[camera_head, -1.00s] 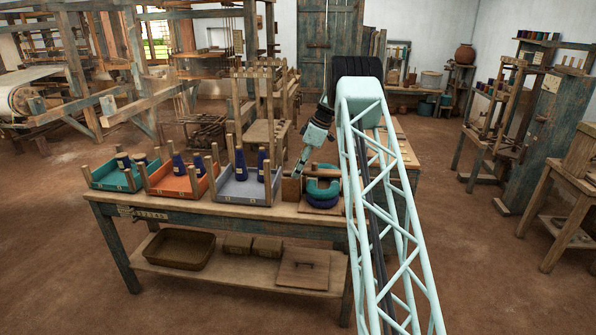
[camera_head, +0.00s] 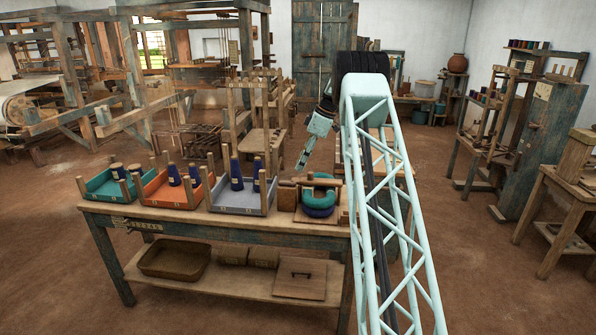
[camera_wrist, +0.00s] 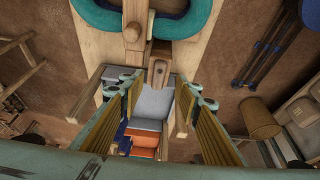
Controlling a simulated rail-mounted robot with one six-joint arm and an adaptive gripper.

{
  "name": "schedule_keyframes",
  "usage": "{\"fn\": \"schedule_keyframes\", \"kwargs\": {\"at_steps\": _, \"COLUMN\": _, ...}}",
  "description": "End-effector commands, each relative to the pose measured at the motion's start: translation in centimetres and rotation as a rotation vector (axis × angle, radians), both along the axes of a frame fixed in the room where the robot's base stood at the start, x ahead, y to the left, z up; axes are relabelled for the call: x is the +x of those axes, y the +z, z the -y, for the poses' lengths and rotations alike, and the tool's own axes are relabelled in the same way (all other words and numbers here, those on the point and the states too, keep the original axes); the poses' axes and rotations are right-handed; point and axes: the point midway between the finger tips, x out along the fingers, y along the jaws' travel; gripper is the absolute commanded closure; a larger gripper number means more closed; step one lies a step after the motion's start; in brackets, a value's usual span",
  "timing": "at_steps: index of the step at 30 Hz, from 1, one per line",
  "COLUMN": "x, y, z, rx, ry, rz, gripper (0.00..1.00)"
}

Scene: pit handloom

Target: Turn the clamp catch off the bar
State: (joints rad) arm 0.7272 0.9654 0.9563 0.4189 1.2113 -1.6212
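Teal and blue hanks (camera_head: 320,195) sit on a wooden board at the right end of the bench, with a light wooden bar (camera_head: 303,181) across them. A brown wooden block (camera_head: 288,196) stands just left of them. In the wrist view the hanks (camera_wrist: 180,18) curve along the top. A wooden piece with a dark hole (camera_wrist: 158,66), perhaps the clamp catch, lies beside a round-ended peg (camera_wrist: 132,33). My gripper (camera_wrist: 160,88) is open, its fingers apart below that piece, with nothing seen held. In the head view my gripper (camera_head: 301,166) hangs above the block, apart from it.
A basket (camera_head: 175,258) and boxes lie on the lower shelf.

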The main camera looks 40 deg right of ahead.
Motion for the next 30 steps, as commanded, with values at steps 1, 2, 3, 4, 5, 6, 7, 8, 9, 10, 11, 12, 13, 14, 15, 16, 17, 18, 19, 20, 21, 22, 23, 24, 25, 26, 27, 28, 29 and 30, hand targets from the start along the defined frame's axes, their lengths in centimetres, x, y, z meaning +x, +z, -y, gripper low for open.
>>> {"fn": "schedule_keyframes", "kwargs": {"at_steps": 1, "x": -0.1, "y": 0.7, "z": 0.2, "rx": -0.002, "ry": 0.000, "rz": 0.002, "gripper": 0.69}}
{"fn": "schedule_keyframes", "kwargs": {"at_steps": 2, "x": -0.2, "y": 1.0, "z": 0.3, "rx": -0.002, "ry": 0.000, "rz": 0.002, "gripper": 0.69}}
{"fn": "schedule_keyframes", "kwargs": {"at_steps": 3, "x": -0.3, "y": 1.3, "z": 0.4, "rx": -0.002, "ry": 0.000, "rz": 0.002, "gripper": 0.69}}
{"fn": "schedule_keyframes", "kwargs": {"at_steps": 4, "x": -0.4, "y": 1.5, "z": 0.4, "rx": -0.002, "ry": 0.000, "rz": 0.002, "gripper": 0.69}}
{"fn": "schedule_keyframes", "kwargs": {"at_steps": 5, "x": -0.4, "y": 1.7, "z": 0.5, "rx": -0.001, "ry": 0.001, "rz": 0.001, "gripper": 0.69}}
{"fn": "schedule_keyframes", "kwargs": {"at_steps": 6, "x": -0.5, "y": 1.9, "z": 0.5, "rx": -0.001, "ry": 0.001, "rz": 0.001, "gripper": 0.69}}
{"fn": "schedule_keyframes", "kwargs": {"at_steps": 7, "x": -0.6, "y": 2.1, "z": 0.6, "rx": -0.001, "ry": 0.001, "rz": 0.001, "gripper": 0.69}}
{"fn": "schedule_keyframes", "kwargs": {"at_steps": 8, "x": -0.6, "y": 2.2, "z": 0.6, "rx": -0.001, "ry": 0.001, "rz": 0.001, "gripper": 0.69}}
{"fn": "schedule_keyframes", "kwargs": {"at_steps": 9, "x": -0.7, "y": 2.3, "z": 0.6, "rx": -0.001, "ry": 0.001, "rz": 0.001, "gripper": 0.69}}
{"fn": "schedule_keyframes", "kwargs": {"at_steps": 10, "x": -0.7, "y": 2.4, "z": 0.7, "rx": -0.001, "ry": 0.001, "rz": 0.001, "gripper": 0.69}}
{"fn": "schedule_keyframes", "kwargs": {"at_steps": 11, "x": -0.7, "y": 2.4, "z": 0.7, "rx": -0.001, "ry": 0.001, "rz": 0.001, "gripper": 0.69}}
{"fn": "schedule_keyframes", "kwargs": {"at_steps": 12, "x": -0.7, "y": 2.5, "z": 0.7, "rx": -0.001, "ry": 0.001, "rz": 0.001, "gripper": 0.69}}
{"fn": "schedule_keyframes", "kwargs": {"at_steps": 13, "x": -0.7, "y": 2.5, "z": 0.7, "rx": -0.001, "ry": 0.001, "rz": 0.001, "gripper": 0.69}}
{"fn": "schedule_keyframes", "kwargs": {"at_steps": 14, "x": -0.7, "y": 2.5, "z": 0.7, "rx": -0.001, "ry": 0.001, "rz": 0.001, "gripper": 0.69}}
{"fn": "schedule_keyframes", "kwargs": {"at_steps": 15, "x": -0.7, "y": 2.5, "z": 0.7, "rx": -0.001, "ry": 0.001, "rz": 0.001, "gripper": 0.69}}
{"fn": "schedule_keyframes", "kwargs": {"at_steps": 16, "x": -0.7, "y": 2.5, "z": 0.7, "rx": -0.001, "ry": 0.001, "rz": 0.001, "gripper": 0.69}}
{"fn": "schedule_keyframes", "kwargs": {"at_steps": 17, "x": -0.7, "y": 2.5, "z": 0.7, "rx": -0.001, "ry": 0.001, "rz": 0.001, "gripper": 0.69}}
{"fn": "schedule_keyframes", "kwargs": {"at_steps": 18, "x": -0.7, "y": 2.5, "z": 0.7, "rx": -0.001, "ry": 0.001, "rz": 0.001, "gripper": 0.69}}
{"fn": "schedule_keyframes", "kwargs": {"at_steps": 19, "x": -0.7, "y": 2.5, "z": 0.7, "rx": -0.001, "ry": 0.001, "rz": 0.001, "gripper": 0.69}}
{"fn": "schedule_keyframes", "kwargs": {"at_steps": 20, "x": -0.7, "y": 2.5, "z": 0.7, "rx": -0.001, "ry": 0.001, "rz": 0.001, "gripper": 0.69}}
{"fn": "schedule_keyframes", "kwargs": {"at_steps": 21, "x": -0.7, "y": 2.5, "z": 0.7, "rx": -0.001, "ry": 0.001, "rz": 0.001, "gripper": 0.69}}
{"fn": "schedule_keyframes", "kwargs": {"at_steps": 22, "x": -0.7, "y": 2.5, "z": 0.7, "rx": -0.001, "ry": 0.001, "rz": 0.001, "gripper": 0.69}}
{"fn": "schedule_keyframes", "kwargs": {"at_steps": 23, "x": -0.7, "y": 2.5, "z": 0.7, "rx": -0.001, "ry": 0.001, "rz": 0.001, "gripper": 0.69}}
{"fn": "schedule_keyframes", "kwargs": {"at_steps": 24, "x": -0.7, "y": 2.5, "z": 0.7, "rx": -0.001, "ry": 0.001, "rz": 0.001, "gripper": 0.69}}
{"fn": "schedule_keyframes", "kwargs": {"at_steps": 25, "x": -0.7, "y": 2.5, "z": 0.7, "rx": -0.001, "ry": 0.001, "rz": 0.001, "gripper": 0.69}}
{"fn": "schedule_keyframes", "kwargs": {"at_steps": 26, "x": -0.7, "y": 2.5, "z": 0.7, "rx": -0.001, "ry": 0.001, "rz": 0.001, "gripper": 0.69}}
{"fn": "schedule_keyframes", "kwargs": {"at_steps": 27, "x": -0.7, "y": 2.5, "z": 0.7, "rx": -0.001, "ry": 0.001, "rz": 0.001, "gripper": 0.69}}
{"fn": "schedule_keyframes", "kwargs": {"at_steps": 28, "x": -0.7, "y": 2.5, "z": 0.7, "rx": -0.001, "ry": 0.001, "rz": 0.001, "gripper": 0.69}}
{"fn": "schedule_keyframes", "kwargs": {"at_steps": 29, "x": -0.7, "y": 2.5, "z": 0.7, "rx": -0.001, "ry": 0.001, "rz": 0.001, "gripper": 0.69}}
{"fn": "schedule_keyframes", "kwargs": {"at_steps": 30, "x": -0.7, "y": 2.5, "z": 0.7, "rx": -0.001, "ry": 0.001, "rz": 0.001, "gripper": 0.69}}
